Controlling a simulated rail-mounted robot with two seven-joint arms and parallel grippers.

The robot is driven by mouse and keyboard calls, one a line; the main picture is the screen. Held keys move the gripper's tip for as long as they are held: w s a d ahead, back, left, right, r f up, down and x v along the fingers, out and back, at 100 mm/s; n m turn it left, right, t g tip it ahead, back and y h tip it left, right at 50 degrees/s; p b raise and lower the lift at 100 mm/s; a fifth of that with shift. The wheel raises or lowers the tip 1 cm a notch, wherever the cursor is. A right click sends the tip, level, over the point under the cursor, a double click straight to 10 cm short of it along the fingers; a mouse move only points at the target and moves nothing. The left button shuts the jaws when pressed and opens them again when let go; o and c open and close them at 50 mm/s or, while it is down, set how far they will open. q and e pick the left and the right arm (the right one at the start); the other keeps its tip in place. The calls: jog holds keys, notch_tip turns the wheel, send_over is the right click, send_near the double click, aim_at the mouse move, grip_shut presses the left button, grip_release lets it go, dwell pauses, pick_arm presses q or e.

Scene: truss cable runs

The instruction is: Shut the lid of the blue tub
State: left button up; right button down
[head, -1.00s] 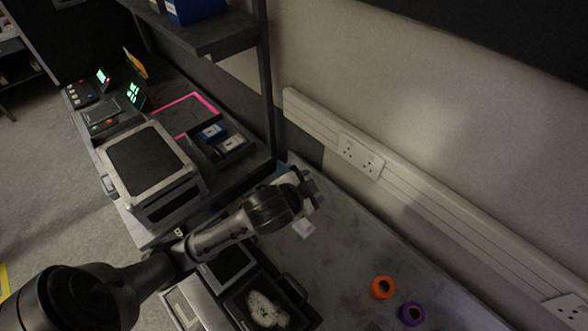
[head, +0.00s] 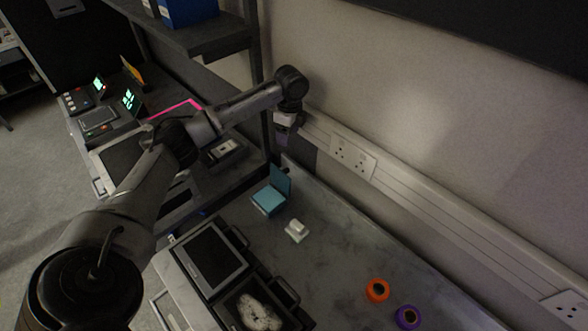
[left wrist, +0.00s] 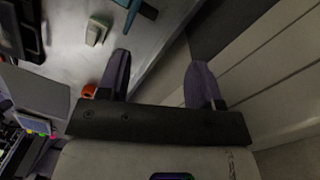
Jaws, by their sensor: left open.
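The blue tub (head: 268,202) is a small teal box on the grey worktop near the wall. Its lid (head: 281,179) stands up open on the side toward the wall. The tub's teal parts also show at the top of the left wrist view (left wrist: 144,38). My left gripper (head: 285,132) is above and beyond the tub, by the wall trunking, apart from the lid. In the left wrist view its two dark fingers (left wrist: 158,75) are spread with nothing between them. My right gripper is not in view.
A small white block (head: 297,231) stands just in front of the tub. Orange (head: 377,290) and purple (head: 407,317) rolls lie to the right. A shelf post (head: 262,100) stands behind my arm. White trunking with sockets (head: 353,157) runs along the wall.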

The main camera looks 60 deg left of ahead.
aim_at(284, 170)
pick_arm(q)
jog(key=f+m, duration=0.1)
jog(key=f, duration=0.3)
jog(key=s+f+m, duration=0.1)
jog(key=f+m, duration=0.1)
jog(key=f, duration=0.3)
jog(key=s+d+f+m, duration=0.1)
jog(key=f, duration=0.3)
jog(key=shift+s+f+b, duration=0.15)
jog(key=shift+f+b, duration=0.15)
jog(key=shift+b, duration=0.1)
grip_shut()
dwell(0.4)
dwell(0.4)
